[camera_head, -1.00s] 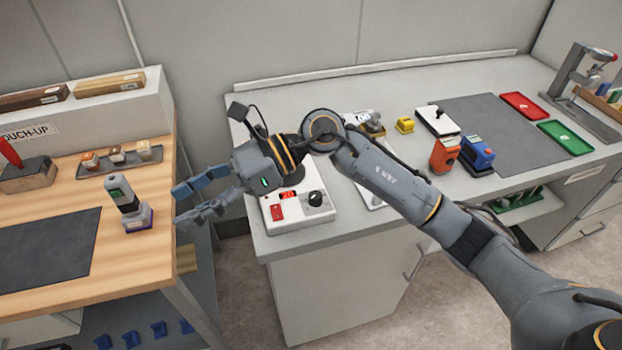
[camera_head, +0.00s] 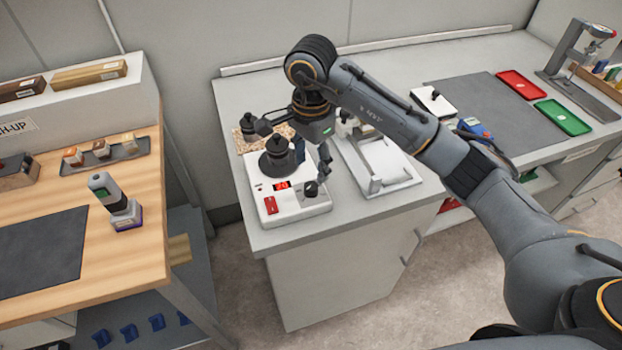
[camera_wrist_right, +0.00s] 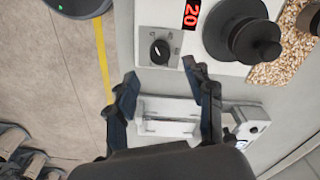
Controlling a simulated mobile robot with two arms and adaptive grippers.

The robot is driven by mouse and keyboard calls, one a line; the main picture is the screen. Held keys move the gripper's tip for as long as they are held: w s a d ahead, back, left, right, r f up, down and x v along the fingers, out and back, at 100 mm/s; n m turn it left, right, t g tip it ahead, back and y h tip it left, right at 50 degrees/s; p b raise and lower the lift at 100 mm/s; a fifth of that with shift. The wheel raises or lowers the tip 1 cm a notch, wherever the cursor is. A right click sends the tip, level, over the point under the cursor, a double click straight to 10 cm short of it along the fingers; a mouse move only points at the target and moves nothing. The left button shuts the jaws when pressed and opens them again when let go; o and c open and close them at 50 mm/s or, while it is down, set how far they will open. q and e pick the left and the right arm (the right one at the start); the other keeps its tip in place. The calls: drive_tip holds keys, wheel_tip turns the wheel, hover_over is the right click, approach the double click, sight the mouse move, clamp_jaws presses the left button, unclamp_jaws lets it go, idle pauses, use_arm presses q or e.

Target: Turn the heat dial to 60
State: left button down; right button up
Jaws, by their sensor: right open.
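The heat dial (camera_head: 310,189) is a round black knob with a white mark on the front right of a white hot unit (camera_head: 292,210). The dial also shows in the right wrist view (camera_wrist_right: 160,52). A red display (camera_head: 282,186) beside it reads 20 in the right wrist view (camera_wrist_right: 190,14). My right gripper (camera_head: 318,176) points down near the dial. In the right wrist view its open fingers (camera_wrist_right: 160,85) are on either side below the dial, apart from it, with nothing between them. My left gripper is not in view.
A black round stacked piece (camera_head: 279,160) stands on the unit, with speckled granules (camera_wrist_right: 285,55) beside it. A white frame-like device (camera_head: 388,178) stands close to the right of the unit. A wooden table (camera_head: 150,220) is at left, across a gap.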

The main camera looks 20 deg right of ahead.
sight(311, 186)
wheel_tip(311, 186, down, 6)
drive_tip(key=shift+f+p, duration=0.1)
drive_tip(key=shift+p, duration=0.5)
drive_tip(key=shift+c, duration=0.4)
clamp_jaws()
